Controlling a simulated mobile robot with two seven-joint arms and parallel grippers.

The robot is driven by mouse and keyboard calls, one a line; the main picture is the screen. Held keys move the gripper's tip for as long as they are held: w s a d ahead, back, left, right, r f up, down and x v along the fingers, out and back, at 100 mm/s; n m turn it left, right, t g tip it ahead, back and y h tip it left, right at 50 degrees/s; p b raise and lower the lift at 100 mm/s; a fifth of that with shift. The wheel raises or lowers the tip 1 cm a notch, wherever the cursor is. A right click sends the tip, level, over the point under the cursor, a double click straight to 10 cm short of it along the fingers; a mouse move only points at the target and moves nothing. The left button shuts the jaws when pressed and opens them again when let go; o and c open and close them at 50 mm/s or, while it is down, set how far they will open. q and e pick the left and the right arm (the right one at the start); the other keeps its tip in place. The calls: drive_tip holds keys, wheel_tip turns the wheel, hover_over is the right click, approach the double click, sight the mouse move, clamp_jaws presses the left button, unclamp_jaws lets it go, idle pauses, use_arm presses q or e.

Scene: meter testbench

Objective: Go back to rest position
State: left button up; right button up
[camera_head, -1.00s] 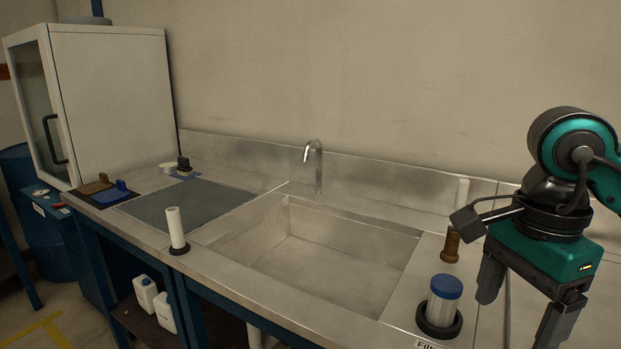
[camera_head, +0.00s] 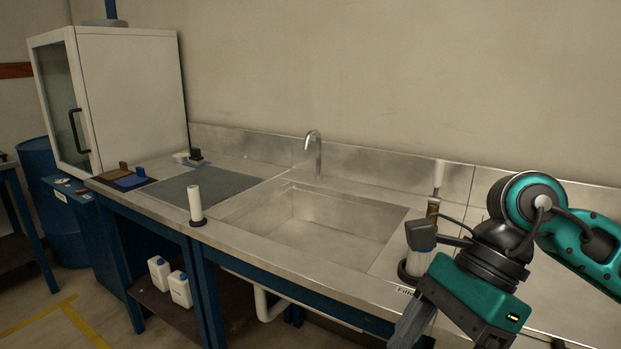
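My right gripper (camera_head: 445,335) is at the lower right in the head view, over the front edge of the counter. Its fingers point down and are spread apart, with nothing seen between them; their tips are partly cut off by the bottom edge. My teal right arm (camera_head: 583,250) comes in from the right. My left gripper is not in view.
The steel counter (camera_head: 245,240) holds a sink (camera_head: 325,225) with a faucet (camera_head: 314,150), a white tube (camera_head: 195,202) and a grey mat (camera_head: 190,192). A brown-handled brush (camera_head: 433,208) stands behind the gripper. A white cabinet (camera_head: 135,95) stands at the left. White canisters (camera_head: 180,289) sit below.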

drive_tip(key=s+a+r+m+g+y, duration=0.1)
drive_tip(key=s+a+m+g+y, duration=0.15)
drive_tip(key=a+y, duration=0.35)
drive_tip(key=w+a+r+m+t+y, duration=0.45)
drive_tip(key=m+t+y, duration=0.25)
drive_tip(key=m+y, duration=0.55)
drive_tip(key=w+d+f+m+t+h+p, duration=0.1)
drive_tip(key=w+d+f+m+t+h, duration=0.3)
drive_tip(key=m+t, duration=0.55)
drive_tip(key=w+d+f+m+t+h, duration=0.3)
drive_tip(key=f+m+t+h, duration=0.25)
drive_tip(key=m, duration=0.75)
drive_tip(key=s+d+f+m+g+h, duration=0.1)
drive_tip(key=s+d+f+m+h, duration=0.2)
drive_tip(key=f, duration=0.7)
drive_tip(key=s+d+f+m+g+h, duration=0.1)
drive_tip(key=s+d+f+m+h, duration=0.2)
drive_tip(key=f+m+h, duration=0.5)
drive_tip(key=d+f+m+p, duration=0.1)
drive_tip(key=f+m, duration=0.1)
drive_tip(key=shift+s+d+m+g, duration=0.2)
drive_tip(key=shift+s+m+g, duration=0.15)
drive_tip(key=s+f+m+g, duration=0.1)
drive_tip(key=s+f, duration=0.1)
drive_tip(key=s+d+f+g+h, duration=0.1)
drive_tip(key=s+f, duration=0.1)
drive_tip(key=s+f+m+g, duration=0.1)
drive_tip(key=s+f, duration=0.1)
drive_tip(key=shift+d+m+h, duration=0.3)
drive_tip(key=shift+h, duration=0.1)
